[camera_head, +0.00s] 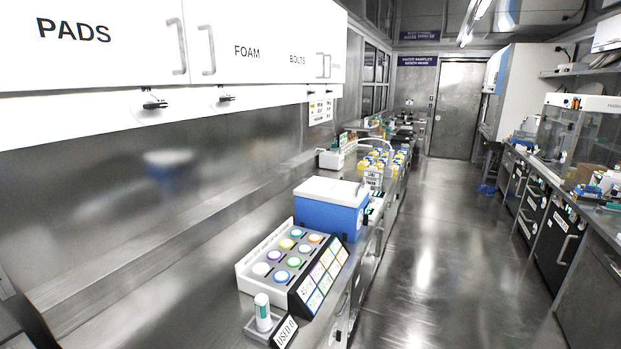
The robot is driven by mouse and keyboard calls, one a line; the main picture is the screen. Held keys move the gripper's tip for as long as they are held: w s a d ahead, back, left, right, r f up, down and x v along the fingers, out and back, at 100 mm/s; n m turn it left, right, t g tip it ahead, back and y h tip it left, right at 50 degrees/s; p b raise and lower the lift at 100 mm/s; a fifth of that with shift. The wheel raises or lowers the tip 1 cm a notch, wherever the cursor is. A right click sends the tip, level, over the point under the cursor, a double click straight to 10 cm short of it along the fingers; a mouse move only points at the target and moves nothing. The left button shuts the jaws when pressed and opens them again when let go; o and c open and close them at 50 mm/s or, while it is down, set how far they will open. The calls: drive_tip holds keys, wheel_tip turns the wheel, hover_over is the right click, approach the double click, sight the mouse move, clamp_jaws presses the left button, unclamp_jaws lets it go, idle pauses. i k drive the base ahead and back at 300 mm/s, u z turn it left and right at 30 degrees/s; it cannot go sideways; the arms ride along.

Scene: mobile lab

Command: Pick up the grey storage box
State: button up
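I cannot pick out a grey storage box with certainty in the head view. The nearest box-like thing is a blue box (330,216) with a pale grey-white lid (331,190), standing upright on the left counter. A smaller whitish box (331,159) stands farther back along the same counter. My gripper is not in view, so its state and what it may hold do not show.
A white rack with several coloured caps (249,279) and a small tray with a white vial (263,313) sit on the left counter's front. Yellow-capped bottles (379,162) stand farther back. The aisle floor (420,250) is clear; a right bench (560,205) borders it.

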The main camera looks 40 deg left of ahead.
sight(371, 177)
drive_tip(key=z, duration=0.2)
drive_tip(key=k, duration=0.45)
drive_tip(key=z, duration=0.2)
drive_tip(key=i, duration=2.05)
drive_tip(key=u, duration=0.65)
drive_tip(key=i, duration=2.3)
drive_tip(key=u, duration=0.85)
drive_tip(key=i, duration=1.25)
drive_tip(key=u, duration=2.1)
drive_tip(key=i, duration=1)
drive_tip(key=u, duration=0.9)
